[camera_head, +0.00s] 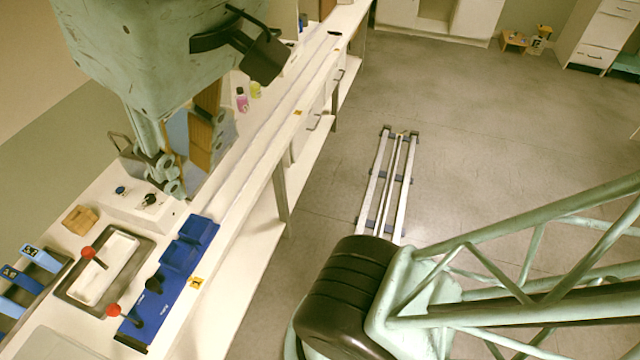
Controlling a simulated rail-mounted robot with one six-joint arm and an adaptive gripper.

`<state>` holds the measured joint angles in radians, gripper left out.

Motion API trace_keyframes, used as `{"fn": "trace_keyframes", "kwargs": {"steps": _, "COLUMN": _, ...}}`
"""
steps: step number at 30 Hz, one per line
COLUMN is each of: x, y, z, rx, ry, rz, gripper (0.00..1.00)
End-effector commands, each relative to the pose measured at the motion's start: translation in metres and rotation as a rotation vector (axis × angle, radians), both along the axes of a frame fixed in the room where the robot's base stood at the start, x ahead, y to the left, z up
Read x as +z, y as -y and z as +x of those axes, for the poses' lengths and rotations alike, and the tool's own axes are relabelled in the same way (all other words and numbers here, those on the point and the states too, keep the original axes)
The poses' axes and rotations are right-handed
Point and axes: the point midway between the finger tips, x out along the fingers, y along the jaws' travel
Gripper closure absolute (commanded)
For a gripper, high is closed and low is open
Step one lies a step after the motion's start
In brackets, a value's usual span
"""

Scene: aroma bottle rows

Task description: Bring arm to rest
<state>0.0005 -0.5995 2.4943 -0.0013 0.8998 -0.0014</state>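My gripper (190,165) hangs from a scuffed pale green arm end at the upper left, above the bench (235,205). Its two jointed fingers look spread apart, and I see nothing held between them. The fingertips are partly lost against the things behind them. A black camera-like part sticks out beside the arm end. My green lattice arm link (540,255) and a dark round joint (345,295) fill the lower right. A pink bottle (242,100) and a yellow-green bottle (255,90) stand on the bench behind the gripper.
On the near bench are a blue tray rack (178,262), a metal-rimmed basin (72,292) with red-knobbed parts, a wooden block (80,219) and blue holders (22,278). Floor rails (390,180) run across open grey floor. White cabinets stand at the back.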

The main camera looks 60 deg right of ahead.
Motion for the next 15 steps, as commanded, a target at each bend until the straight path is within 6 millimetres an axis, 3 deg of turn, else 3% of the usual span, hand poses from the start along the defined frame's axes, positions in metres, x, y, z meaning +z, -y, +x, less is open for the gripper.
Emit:
{"fn": "trace_keyframes", "kwargs": {"steps": 1, "x": -0.014, "y": 0.000, "z": -0.003, "rx": -0.006, "ry": -0.008, "rz": 0.003, "gripper": 0.78}}
{"fn": "trace_keyframes", "kwargs": {"steps": 15, "x": -0.068, "y": 0.000, "z": -0.003, "rx": -0.005, "ry": -0.007, "rz": 0.003, "gripper": 0.78}}
